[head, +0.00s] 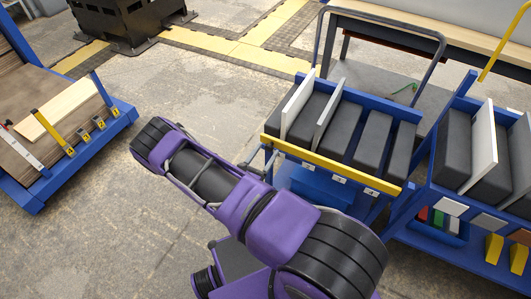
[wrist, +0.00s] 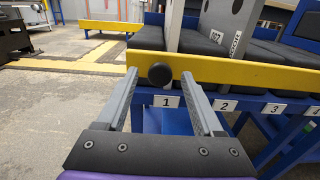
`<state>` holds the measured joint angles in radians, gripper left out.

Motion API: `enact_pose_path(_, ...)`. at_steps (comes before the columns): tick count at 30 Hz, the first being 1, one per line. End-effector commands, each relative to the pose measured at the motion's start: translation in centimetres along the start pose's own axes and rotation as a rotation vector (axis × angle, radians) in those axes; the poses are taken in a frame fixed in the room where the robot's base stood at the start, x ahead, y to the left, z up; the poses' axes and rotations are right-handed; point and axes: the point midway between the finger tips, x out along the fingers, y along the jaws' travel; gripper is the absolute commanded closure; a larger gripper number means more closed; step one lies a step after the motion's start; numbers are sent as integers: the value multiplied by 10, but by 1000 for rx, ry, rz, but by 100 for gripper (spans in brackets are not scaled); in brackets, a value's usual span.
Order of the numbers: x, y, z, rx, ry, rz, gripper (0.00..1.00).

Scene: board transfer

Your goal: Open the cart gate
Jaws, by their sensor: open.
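The cart gate is a yellow bar (head: 335,165) across the front of the blue cart (head: 398,112). It also crosses the wrist view (wrist: 255,74), with a round black knob (wrist: 160,74) near its left end. The bar lies level in front of the slots and is closed. My gripper (wrist: 160,76) is open, with its two grey fingers on either side of the knob. I cannot tell whether either finger touches it. In the head view my purple arm reaches to the cart's left end, and the gripper is mostly hidden there.
Two boards (head: 298,103) stand between dark pads on the cart. Numbered labels (wrist: 167,101) sit below the bar. A second blue cart (head: 421,190) stands close on the right. A blue pallet (head: 62,176) with boards is at left; open floor lies between.

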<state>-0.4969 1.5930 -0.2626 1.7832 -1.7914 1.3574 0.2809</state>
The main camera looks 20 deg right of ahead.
Motion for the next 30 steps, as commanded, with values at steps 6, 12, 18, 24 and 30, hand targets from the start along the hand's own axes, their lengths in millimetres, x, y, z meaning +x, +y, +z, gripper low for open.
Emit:
enact_pose_path(6, 3, 0, 0, 0, 0, 0, 31)
enact_pose_path(12, 2, 0, 0, 0, 0, 0, 51)
enact_pose_path(18, 2, 0, 0, 1, 0, 0, 87)
enact_pose_path(24, 2, 0, 0, 1, 0, 0, 100)
enact_pose_path(30, 2, 0, 0, 1, 0, 0, 100)
